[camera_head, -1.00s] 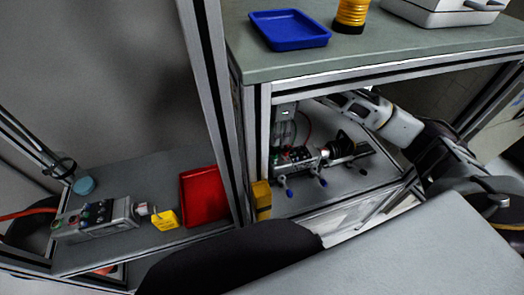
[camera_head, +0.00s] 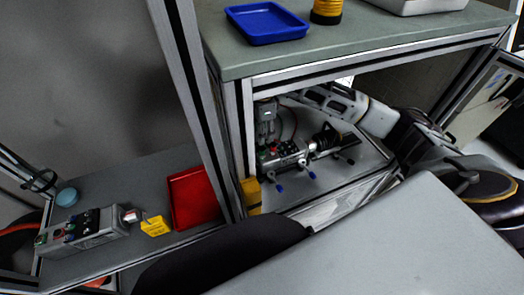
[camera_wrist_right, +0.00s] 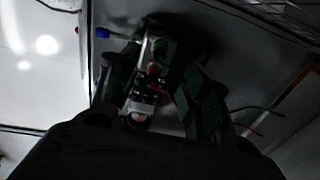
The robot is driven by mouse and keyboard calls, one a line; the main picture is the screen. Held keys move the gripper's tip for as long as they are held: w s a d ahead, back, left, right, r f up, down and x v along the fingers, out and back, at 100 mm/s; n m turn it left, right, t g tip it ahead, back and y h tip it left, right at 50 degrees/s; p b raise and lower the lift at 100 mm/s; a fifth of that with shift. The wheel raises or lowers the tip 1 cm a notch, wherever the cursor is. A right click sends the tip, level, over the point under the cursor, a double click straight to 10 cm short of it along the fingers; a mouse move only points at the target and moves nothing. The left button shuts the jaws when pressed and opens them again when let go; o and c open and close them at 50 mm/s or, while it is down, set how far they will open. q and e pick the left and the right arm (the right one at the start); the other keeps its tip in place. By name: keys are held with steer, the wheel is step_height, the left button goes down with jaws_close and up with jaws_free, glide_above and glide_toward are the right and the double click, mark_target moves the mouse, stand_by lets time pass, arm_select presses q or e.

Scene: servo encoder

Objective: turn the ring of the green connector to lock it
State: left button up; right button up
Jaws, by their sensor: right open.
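A grey device box with coloured buttons (camera_head: 283,154) lies on the lower shelf of the right rack. My right gripper (camera_head: 314,144) is dark and sits low over the shelf at the right end of this box. In the right wrist view my open right gripper (camera_wrist_right: 155,82) has a dark finger on either side of the box (camera_wrist_right: 146,88), which shows red and white parts. That view is very dark. My left gripper is not in view.
A similar box (camera_head: 85,230) with a yellow tag (camera_head: 155,226) and a red tray (camera_head: 194,197) are on the left shelf. The upper shelf (camera_head: 350,45) holds a blue tray (camera_head: 265,23). Rack posts (camera_head: 190,100) divide the shelves.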

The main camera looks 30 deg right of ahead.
mark_target(262, 147)
step_height(262, 147, down, 9)
steer(key=shift+r, duration=0.1)
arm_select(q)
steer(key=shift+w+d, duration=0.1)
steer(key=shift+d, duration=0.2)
arm_select(e)
steer(key=shift+f, duration=0.95)
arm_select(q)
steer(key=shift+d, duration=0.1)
arm_select(e)
steer(key=c, duration=0.7)
jaws_close()
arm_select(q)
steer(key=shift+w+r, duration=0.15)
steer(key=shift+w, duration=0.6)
